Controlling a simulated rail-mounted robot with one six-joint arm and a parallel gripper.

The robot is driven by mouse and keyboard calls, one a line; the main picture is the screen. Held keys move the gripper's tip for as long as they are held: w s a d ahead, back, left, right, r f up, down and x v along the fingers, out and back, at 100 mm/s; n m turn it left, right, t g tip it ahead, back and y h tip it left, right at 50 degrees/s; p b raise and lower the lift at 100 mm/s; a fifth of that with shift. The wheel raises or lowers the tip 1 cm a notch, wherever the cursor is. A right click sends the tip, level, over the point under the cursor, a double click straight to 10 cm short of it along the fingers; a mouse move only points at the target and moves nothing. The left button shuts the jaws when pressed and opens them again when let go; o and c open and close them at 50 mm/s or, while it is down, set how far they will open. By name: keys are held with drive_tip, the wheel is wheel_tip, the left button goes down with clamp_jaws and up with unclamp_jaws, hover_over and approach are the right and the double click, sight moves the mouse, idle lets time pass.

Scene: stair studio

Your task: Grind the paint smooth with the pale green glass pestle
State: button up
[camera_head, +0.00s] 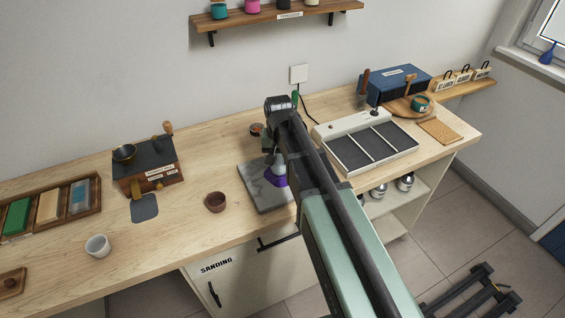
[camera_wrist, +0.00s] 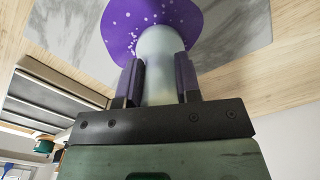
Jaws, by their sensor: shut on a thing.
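The pale green glass pestle (camera_wrist: 160,62) stands between the two fingers of my gripper (camera_wrist: 160,80) in the wrist view, and the fingers are shut on it. Its lower end is over or in a patch of purple paint (camera_wrist: 118,28) with pale specks. The paint lies on a grey stone slab (camera_head: 258,190) on the bench. In the head view the pestle (camera_head: 279,166) shows just left of my arm, with purple paint at its base. My arm hides the right part of the slab. Whether the pestle presses on the slab cannot be told.
A brown cup (camera_head: 215,202) stands just left of the slab, and a white cup (camera_head: 97,246) farther left. A wooden box (camera_head: 150,172) with a dark top stands behind. A white-framed tray (camera_head: 365,142) lies right of my arm. The bench between white cup and slab is mostly clear.

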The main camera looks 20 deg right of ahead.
drive_tip(key=shift+w+a, duration=0.2)
drive_tip(key=shift+w, duration=0.85)
drive_tip(key=s, duration=0.2)
drive_tip(key=s+d, duration=0.1)
drive_tip(key=s, duration=0.4)
drive_tip(key=shift+d, duration=0.15)
drive_tip(key=shift+s+r, duration=0.2)
drive_tip(key=shift+s, duration=0.1)
wheel_tip(320, 180, up, 7)
drive_tip(key=p, duration=0.7)
drive_tip(key=shift+w, duration=0.15)
drive_tip(key=shift+r, duration=0.1)
